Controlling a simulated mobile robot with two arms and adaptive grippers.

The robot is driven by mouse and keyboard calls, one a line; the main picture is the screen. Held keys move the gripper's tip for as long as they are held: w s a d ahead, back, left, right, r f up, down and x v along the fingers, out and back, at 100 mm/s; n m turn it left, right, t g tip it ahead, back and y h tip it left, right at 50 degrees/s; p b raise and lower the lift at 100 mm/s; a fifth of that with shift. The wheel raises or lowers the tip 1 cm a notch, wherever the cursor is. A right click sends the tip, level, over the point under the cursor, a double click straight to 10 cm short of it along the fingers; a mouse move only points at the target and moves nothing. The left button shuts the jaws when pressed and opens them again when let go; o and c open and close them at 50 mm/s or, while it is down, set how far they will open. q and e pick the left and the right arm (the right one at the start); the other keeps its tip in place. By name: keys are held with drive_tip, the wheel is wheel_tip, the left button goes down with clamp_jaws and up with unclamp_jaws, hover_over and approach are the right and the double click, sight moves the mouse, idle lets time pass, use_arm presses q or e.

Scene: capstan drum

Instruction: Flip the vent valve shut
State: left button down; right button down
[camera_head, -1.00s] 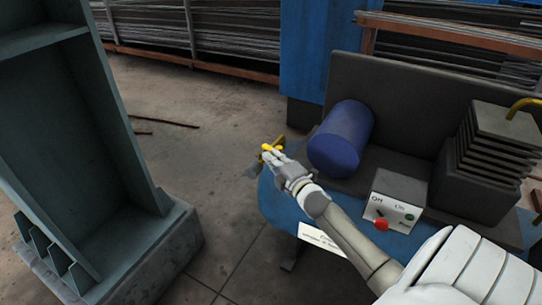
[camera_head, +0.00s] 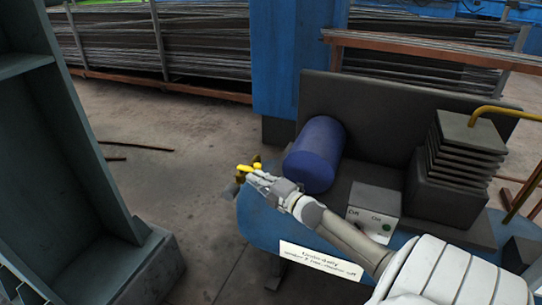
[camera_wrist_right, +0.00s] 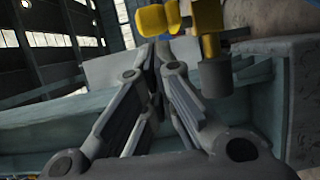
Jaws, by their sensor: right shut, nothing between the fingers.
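The vent valve (camera_head: 246,168) is a small yellow fitting at the far left edge of the blue machine base, beside the blue drum (camera_head: 314,154). My right gripper (camera_head: 256,178) is at the valve, its fingertips right beside or touching the yellow part; I cannot tell which. In the right wrist view, the valve's yellow body (camera_wrist_right: 212,62) and a rounded yellow end (camera_wrist_right: 152,20) show close to the right gripper's tips (camera_wrist_right: 156,50). The fingers are shut with nothing between them. My left gripper is out of view.
A control box (camera_head: 373,210) with a green button stands on the base, partly behind my right arm. A finned block (camera_head: 466,150) stands at the right. A large green-grey steel frame (camera_head: 75,150) fills the left.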

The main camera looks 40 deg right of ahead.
drive_tip(key=s, duration=1.1)
drive_tip(key=shift+d, duration=0.2)
